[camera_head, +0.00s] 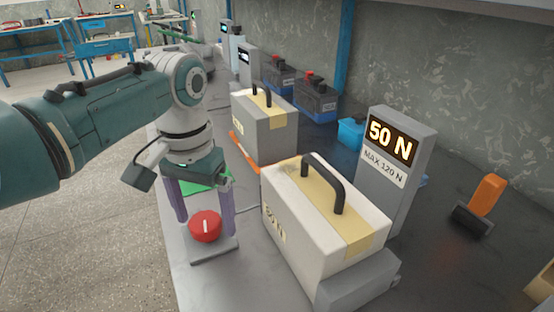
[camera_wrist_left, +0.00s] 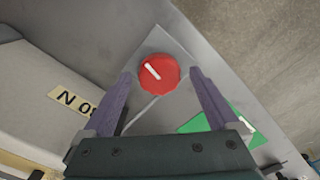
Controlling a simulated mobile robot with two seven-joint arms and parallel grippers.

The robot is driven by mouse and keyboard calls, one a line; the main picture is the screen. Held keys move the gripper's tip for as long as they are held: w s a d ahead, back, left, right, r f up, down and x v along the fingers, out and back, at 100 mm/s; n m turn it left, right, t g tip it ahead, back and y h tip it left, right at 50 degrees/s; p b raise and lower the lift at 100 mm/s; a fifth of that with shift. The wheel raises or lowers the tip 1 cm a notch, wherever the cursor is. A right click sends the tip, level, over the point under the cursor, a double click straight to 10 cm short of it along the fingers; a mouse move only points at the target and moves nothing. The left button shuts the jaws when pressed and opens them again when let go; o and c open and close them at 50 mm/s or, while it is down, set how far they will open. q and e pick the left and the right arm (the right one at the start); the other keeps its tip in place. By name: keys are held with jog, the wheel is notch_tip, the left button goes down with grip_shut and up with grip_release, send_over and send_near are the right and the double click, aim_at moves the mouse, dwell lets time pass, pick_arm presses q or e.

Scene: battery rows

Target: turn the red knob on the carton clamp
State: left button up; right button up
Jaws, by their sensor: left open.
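The red knob (camera_head: 205,227) with a white pointer line sits on a grey plate (camera_head: 216,257) near the bench's front edge. My left gripper (camera_head: 204,219) reaches down over it, open, one finger on each side. In the left wrist view the knob (camera_wrist_left: 159,73) lies between the fingertips (camera_wrist_left: 161,73), with a gap on both sides; contact does not show. The white carton (camera_head: 300,205) with black handle stands right of the knob, on a grey clamp base (camera_head: 362,283). A display (camera_head: 390,138) behind it reads 50 N, MAX 120 N. My right gripper is not in view.
A second grey carton (camera_head: 262,138) stands farther back, near an orange bar (camera_head: 243,152). A green pad (camera_head: 205,182) lies behind the knob. Dark batteries (camera_head: 315,102) line the wall. An orange-handled tool (camera_head: 481,203) lies at right on clear dark bench.

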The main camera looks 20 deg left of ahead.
pick_arm(q)
jog(key=c, duration=1.4)
jog(key=shift+r+m+p, duration=0.1)
jog(key=shift+m+p, duration=0.2)
jog(key=shift+m, duration=0.1)
jog(key=shift+m+p, duration=0.35)
jog(key=shift+m, duration=0.25)
jog(key=m+p, duration=0.1)
jog(key=m, duration=0.1)
jog(key=shift+m, duration=0.3)
jog(key=m, duration=0.3)
jog(key=shift+p, duration=0.4)
jog(key=shift+m, duration=1.6)
